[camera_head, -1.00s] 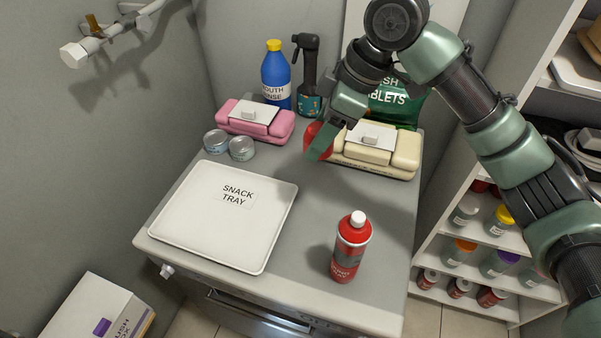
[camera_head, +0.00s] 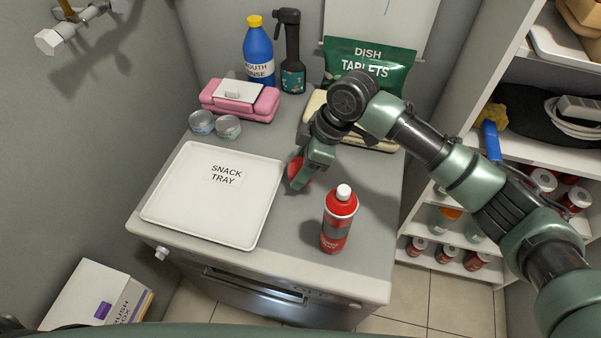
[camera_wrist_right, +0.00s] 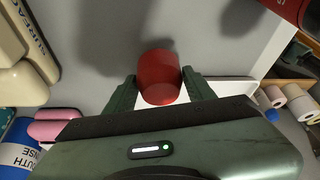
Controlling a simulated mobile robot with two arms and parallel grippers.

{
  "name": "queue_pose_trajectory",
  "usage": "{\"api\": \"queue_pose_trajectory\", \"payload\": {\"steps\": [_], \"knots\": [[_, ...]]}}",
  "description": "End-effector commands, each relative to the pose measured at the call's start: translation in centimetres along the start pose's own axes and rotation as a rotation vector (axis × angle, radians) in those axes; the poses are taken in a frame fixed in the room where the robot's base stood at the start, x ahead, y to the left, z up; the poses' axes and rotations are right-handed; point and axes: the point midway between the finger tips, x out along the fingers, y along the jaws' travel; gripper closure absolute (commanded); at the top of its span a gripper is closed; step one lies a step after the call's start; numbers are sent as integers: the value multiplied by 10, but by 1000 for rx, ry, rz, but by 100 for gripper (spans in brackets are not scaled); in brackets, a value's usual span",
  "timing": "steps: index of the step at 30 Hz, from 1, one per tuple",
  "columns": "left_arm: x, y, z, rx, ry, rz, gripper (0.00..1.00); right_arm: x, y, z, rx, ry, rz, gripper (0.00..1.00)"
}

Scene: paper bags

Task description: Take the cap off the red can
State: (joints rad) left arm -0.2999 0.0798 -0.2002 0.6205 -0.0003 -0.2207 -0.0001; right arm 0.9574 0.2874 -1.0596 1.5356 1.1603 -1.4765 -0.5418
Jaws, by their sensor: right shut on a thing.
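The red can (camera_head: 338,222) stands upright on the grey counter with its white nozzle bare on top. Part of it also shows at the top right of the right wrist view (camera_wrist_right: 291,9). My right gripper (camera_head: 299,178) is left of and behind the can. It is shut on a red cap (camera_head: 294,168), apart from the can. In the right wrist view the cap (camera_wrist_right: 158,75) sits between both fingers, over the counter. My left gripper is in neither view.
A white snack tray (camera_head: 205,215) lies empty at left, with two small round tins (camera_head: 228,127) behind it. A pink case (camera_head: 238,98), blue bottle (camera_head: 258,50), spray bottle (camera_head: 291,50) and green pouch (camera_head: 372,57) stand at the back. Shelves (camera_head: 450,215) are at right.

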Motion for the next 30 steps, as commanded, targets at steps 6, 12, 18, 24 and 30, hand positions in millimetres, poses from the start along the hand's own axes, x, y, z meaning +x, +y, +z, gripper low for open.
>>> {"api": "queue_pose_trajectory", "payload": {"steps": [6, 12, 18, 24, 30], "knots": [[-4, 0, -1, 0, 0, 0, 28, 28, 0, 12, 1, -1, -1, 95], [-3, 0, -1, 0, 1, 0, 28, 29, 0, 12, 0, 0, 1, 95], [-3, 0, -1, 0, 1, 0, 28, 32, 0, 13, 1, 1, 0, 38], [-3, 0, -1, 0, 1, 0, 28, 32, 0, 13, 1, 0, 0, 24], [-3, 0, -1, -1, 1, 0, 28, 30, 0, 12, 0, 1, 0, 24]]}}
